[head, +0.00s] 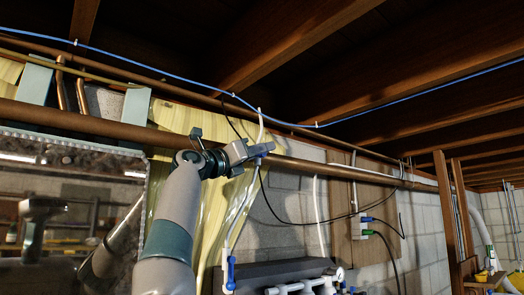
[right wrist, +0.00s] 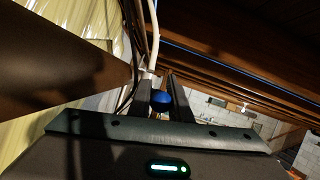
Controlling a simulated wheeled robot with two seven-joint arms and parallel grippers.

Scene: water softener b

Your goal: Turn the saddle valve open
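The saddle valve (head: 262,149) sits on the copper pipe, with a blue handle and a white tube rising from it. In the right wrist view its round blue handle (right wrist: 161,99) lies between my two dark fingers. My right gripper (head: 244,155) reaches the valve from the left in the head view. Its fingers (right wrist: 163,90) are close together, one on each side of the handle, and look shut on it. How firmly they touch is hard to see. My left gripper does not show clearly.
The thick copper pipe (head: 85,122) runs along the wall beside my right arm. A blue line (head: 180,73) passes overhead below wooden joists (head: 290,45). A blue-handled valve (head: 231,272) and a dark unit (head: 270,272) are below. A reflective framed panel (head: 60,190) is at left.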

